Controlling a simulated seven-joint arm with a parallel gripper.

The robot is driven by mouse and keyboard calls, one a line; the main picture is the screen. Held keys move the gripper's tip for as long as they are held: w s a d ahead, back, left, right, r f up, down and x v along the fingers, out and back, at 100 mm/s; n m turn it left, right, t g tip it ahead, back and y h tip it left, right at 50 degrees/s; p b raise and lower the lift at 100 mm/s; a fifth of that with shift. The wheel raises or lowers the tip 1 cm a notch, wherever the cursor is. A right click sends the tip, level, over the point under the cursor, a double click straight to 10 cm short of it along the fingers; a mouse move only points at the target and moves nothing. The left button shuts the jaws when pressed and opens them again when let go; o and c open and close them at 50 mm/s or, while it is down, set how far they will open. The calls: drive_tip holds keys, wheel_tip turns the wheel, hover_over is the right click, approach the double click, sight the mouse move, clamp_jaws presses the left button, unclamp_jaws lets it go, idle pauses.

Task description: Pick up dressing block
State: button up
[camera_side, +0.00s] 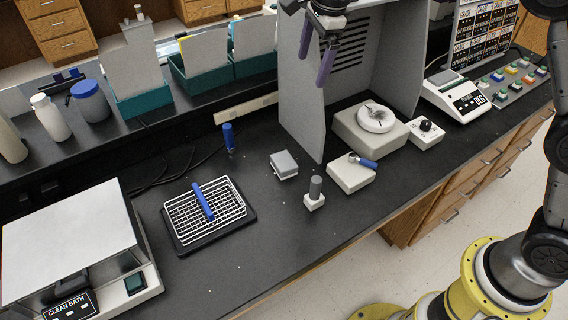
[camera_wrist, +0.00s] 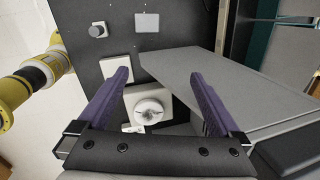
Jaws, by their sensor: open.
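The dressing block is probably the small grey slab (camera_side: 284,164) lying flat on the black bench, left of the grey enclosure. No label confirms this. The slab also shows at the top of the wrist view (camera_wrist: 146,22). A small pale block with an upright grey knob (camera_side: 314,193) stands in front of it. My gripper (camera_side: 313,68) is open and empty, high above the bench by the enclosure, well away from the slab. Its two purple fingers spread apart in the wrist view (camera_wrist: 160,75), with the round white dish (camera_wrist: 148,110) below, between them.
The grey enclosure's side panel (camera_side: 302,95) stands right of the slab. A white block with a blue-handled tool (camera_side: 350,174) and a dish unit (camera_side: 370,132) are further right. A wire rack (camera_side: 178,216) and upright blue tool (camera_side: 229,137) are left.

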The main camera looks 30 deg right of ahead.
drive_tip(key=w+a+f+g, duration=0.2)
drive_tip(key=w+a+f, duration=0.15)
drive_tip(key=f, duration=0.75)
hover_over(285, 159)
drive_tip(key=shift+n, duration=0.4)
drive_tip(key=f, duration=1.1)
drive_tip(key=shift+s+a, duration=0.15)
drive_tip(key=shift+a, duration=0.05)
drive_tip(key=shift+d+f, duration=0.2)
drive_tip(key=shift+f, duration=3)
drive_tip(key=c, duration=1.1)
drive_tip(key=shift+r, duration=0.2)
drive_tip(key=shift+r, duration=0.6)
drive_tip(key=s+d+r, duration=0.1)
drive_tip(key=s+r, duration=0.2)
drive_tip(key=s, duration=0.1)
drive_tip(key=s+d+r, duration=0.1)
drive_tip(key=s+r, duration=0.3)
drive_tip(key=s, duration=0.1)
drive_tip(key=s+d+r, duration=0.2)
drive_tip(key=s+r, duration=0.2)
drive_tip(key=shift+s+r, duration=0.2)
drive_tip(key=shift+r, duration=0.05)
